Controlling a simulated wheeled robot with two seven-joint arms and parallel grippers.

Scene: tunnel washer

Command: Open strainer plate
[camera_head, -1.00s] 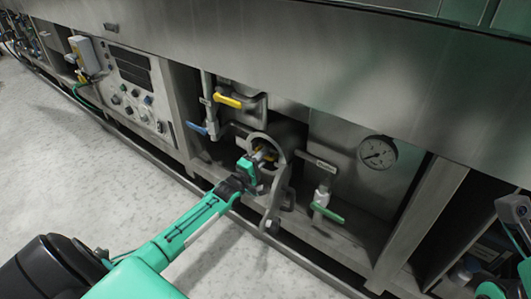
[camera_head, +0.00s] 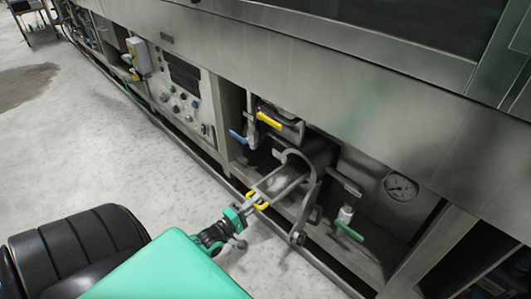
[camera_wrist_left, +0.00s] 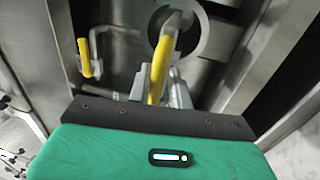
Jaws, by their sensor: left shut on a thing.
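The strainer plate (camera_head: 281,186) is a grey, long flat piece sticking out of the round opening in the machine's lower bay. Its yellow handle (camera_head: 257,200) is at the outer end; a yellow handle also shows in the left wrist view (camera_wrist_left: 158,70), in front of the round opening (camera_wrist_left: 187,35). My left gripper (camera_head: 243,211) is shut on the yellow handle, outside the bay above the floor. The fingertips are small in the head view and mostly hidden in the wrist view. A curved metal ring-shaped door (camera_head: 311,195) stands open beside the plate. My right gripper is not in view.
Valves with a yellow lever (camera_head: 270,119), a blue lever (camera_head: 238,137) and a green lever (camera_head: 349,231) surround the opening. The floor (camera_head: 110,140) in front is clear.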

